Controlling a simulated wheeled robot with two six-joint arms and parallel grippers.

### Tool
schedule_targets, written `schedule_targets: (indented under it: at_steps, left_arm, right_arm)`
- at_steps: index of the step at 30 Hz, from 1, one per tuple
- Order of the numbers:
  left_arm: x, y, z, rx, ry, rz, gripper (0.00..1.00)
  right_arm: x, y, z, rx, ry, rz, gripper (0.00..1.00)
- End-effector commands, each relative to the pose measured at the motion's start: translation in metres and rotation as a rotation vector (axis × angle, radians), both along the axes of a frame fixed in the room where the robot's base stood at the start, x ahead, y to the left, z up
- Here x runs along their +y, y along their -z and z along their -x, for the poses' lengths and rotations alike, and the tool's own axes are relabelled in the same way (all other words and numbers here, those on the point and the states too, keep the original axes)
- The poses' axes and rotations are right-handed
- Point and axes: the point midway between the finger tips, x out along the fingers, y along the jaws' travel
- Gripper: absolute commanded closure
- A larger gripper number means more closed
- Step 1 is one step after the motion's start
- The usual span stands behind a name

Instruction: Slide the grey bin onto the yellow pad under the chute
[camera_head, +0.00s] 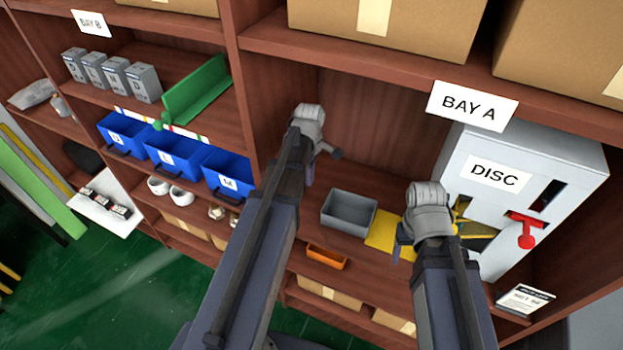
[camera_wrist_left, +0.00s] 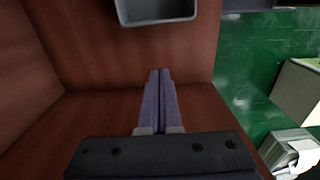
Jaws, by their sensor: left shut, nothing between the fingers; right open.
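The grey bin (camera_head: 348,213) sits upright on the shelf, just left of the yellow pad (camera_head: 381,238). In the left wrist view the bin (camera_wrist_left: 156,12) is at the top edge, partly cut off. My left gripper (camera_head: 336,153) is behind and left of the bin, shut and empty. Its closed fingers (camera_wrist_left: 160,72) point toward the bin, with a gap between. My right gripper (camera_head: 404,240) is open over the right part of the pad. The chute (camera_head: 472,230), yellow and dark at the foot of the DISC machine, is partly hidden by my right arm.
The white DISC machine (camera_head: 548,165) with a red handle (camera_head: 526,230) stands right of the pad. An orange tray (camera_head: 327,257) lies in front of the bin at the shelf's front. Blue bins (camera_head: 172,156) fill the bay to the left, behind an upright divider.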

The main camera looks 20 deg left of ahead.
Motion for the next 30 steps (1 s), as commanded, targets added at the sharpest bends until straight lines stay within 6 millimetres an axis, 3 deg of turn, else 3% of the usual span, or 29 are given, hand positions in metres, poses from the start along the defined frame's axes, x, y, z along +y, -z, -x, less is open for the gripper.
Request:
schedule_targets:
  at_steps: [1,17,24,30]
  left_arm:
    - [0.000,0.012,0.000,0.000,0.001,0.000,1.00]
    - [0.000,0.087,0.000,0.000,0.001,0.000,1.00]
    - [-0.036,0.080,0.001,0.000,0.004,0.000,1.00]
    - [-0.041,0.080,0.001,0.000,0.000,0.000,1.00]
  right_arm:
    - [0.000,0.012,0.000,0.000,0.000,0.000,0.32]
    - [0.000,0.087,0.000,0.000,0.001,0.000,0.32]
    - [0.000,0.080,0.000,0.000,0.001,0.000,0.32]
    - [0.000,0.080,0.000,0.000,0.001,0.000,0.32]
